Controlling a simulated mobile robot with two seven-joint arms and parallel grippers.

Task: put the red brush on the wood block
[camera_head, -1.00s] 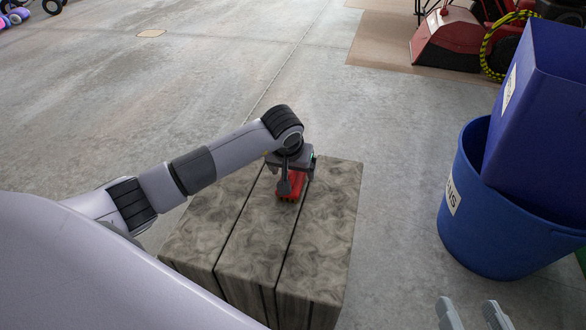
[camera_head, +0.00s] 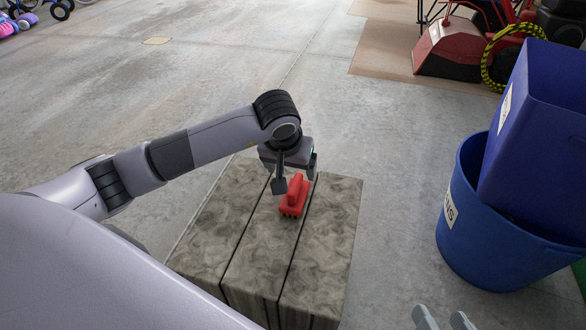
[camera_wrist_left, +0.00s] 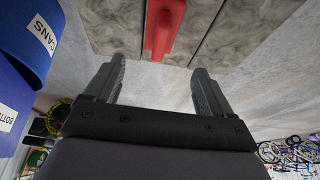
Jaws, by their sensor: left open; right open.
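The red brush (camera_head: 294,196) lies on top of the grey wood block (camera_head: 325,225), toward its far half and across its middle planks. My left gripper (camera_head: 294,182) is open just above and behind the brush. In the left wrist view the brush (camera_wrist_left: 161,30) shows beyond and between the two open fingers (camera_wrist_left: 160,80), apart from them, with the block's planks (camera_wrist_left: 220,25) under it. My right gripper (camera_head: 443,318) is open and empty at the bottom edge of the head view, only its fingertips showing.
A blue bin (camera_head: 485,250) with a blue box (camera_head: 535,150) in it stands right of the block. A red machine (camera_head: 447,48) with a yellow-black hose is at the far right. The concrete floor behind the block is clear.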

